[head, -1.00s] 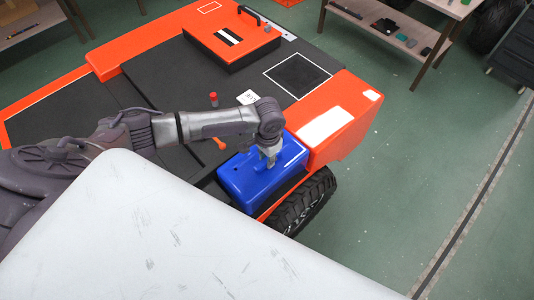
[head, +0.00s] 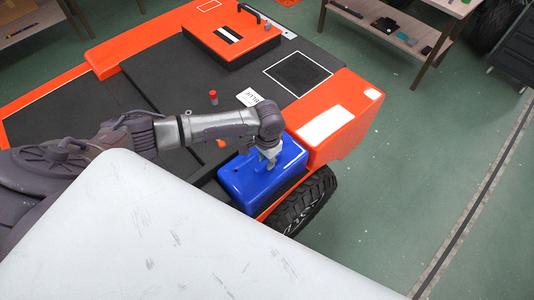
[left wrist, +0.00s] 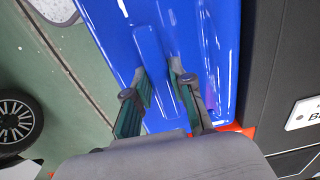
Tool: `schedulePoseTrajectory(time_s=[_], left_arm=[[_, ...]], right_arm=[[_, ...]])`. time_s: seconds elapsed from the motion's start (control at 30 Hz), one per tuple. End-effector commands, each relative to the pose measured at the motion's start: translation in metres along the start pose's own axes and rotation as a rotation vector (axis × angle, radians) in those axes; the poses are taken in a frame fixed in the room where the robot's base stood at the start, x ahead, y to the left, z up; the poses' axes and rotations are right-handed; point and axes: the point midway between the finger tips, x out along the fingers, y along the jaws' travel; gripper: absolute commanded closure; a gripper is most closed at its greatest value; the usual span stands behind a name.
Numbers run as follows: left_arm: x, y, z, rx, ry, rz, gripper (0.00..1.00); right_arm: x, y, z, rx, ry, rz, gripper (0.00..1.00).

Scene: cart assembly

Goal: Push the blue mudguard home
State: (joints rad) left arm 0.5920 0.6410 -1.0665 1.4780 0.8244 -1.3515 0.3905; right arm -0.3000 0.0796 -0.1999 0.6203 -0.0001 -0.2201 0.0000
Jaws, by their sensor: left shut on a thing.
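The blue mudguard (head: 243,186) sits at the corner of the orange and black cart, above a black tyre (head: 303,204). Its far right end lies close against the orange fender block (head: 350,118); I cannot tell whether a gap is left. My left gripper (head: 269,162) is on top of the mudguard. In the left wrist view its two fingers (left wrist: 159,88) stand on either side of a raised rib on the blue mudguard (left wrist: 215,45), shut on it. The underside of the mudguard is hidden. My right gripper is not in view.
A red-capped part (head: 213,97) and a white label (head: 250,97) are on the black deck (head: 150,85). An orange piece (head: 221,143) shows beside my left arm. Green floor is clear to the right.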

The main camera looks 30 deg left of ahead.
Motion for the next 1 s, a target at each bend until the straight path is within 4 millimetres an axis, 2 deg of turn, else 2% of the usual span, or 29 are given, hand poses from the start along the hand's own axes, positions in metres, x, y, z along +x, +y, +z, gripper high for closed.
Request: schedulePoseTrajectory(time_s=[0.03,0.2,0.57,0.67,1.0], left_arm=[[0.000,0.000,0.000,0.000,0.001,0.000,0.76],[0.000,0.000,0.000,0.000,0.001,0.000,0.48],[-0.003,0.000,0.000,0.000,0.000,0.001,0.48],[-0.014,0.000,0.000,0.001,0.002,0.002,0.48],[-0.085,0.000,-0.001,0.001,0.005,0.000,0.48]], right_arm=[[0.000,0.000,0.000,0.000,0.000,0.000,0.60],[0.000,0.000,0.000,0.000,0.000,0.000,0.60],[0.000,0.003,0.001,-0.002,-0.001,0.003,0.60],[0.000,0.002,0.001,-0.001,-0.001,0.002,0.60],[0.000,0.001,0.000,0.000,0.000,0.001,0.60]])
